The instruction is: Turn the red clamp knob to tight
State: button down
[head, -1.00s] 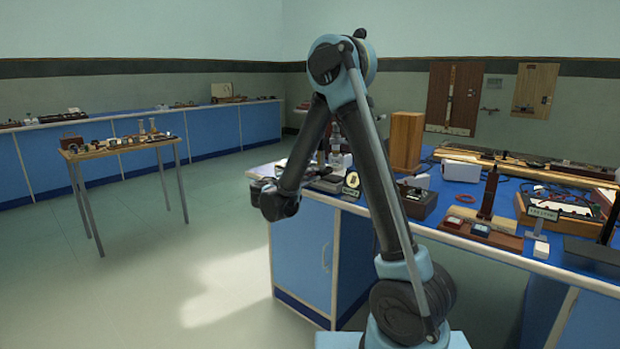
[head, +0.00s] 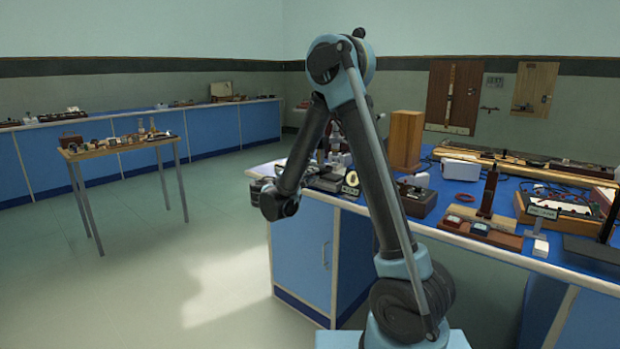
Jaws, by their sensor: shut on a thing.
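My gripper (head: 260,189) is a small dark shape at the end of my lowered arm, by the near left corner of the blue-topped bench (head: 335,203). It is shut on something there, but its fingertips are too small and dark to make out. The red clamp knob cannot be made out, and its marks or setting cannot be read. My forearm and wrist cover part of the bench corner beside the gripper.
Instruments (head: 328,182) stand just right of my forearm, near a round pale dial. A tall wooden box (head: 405,142) stands farther back. Several devices and red leads fill the bench to the right. A small table (head: 118,148) stands left, with open floor between.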

jog(key=c, duration=1.7)
grip_release()
jog(key=shift+f, duration=0.15)
jog(key=v, duration=1.2)
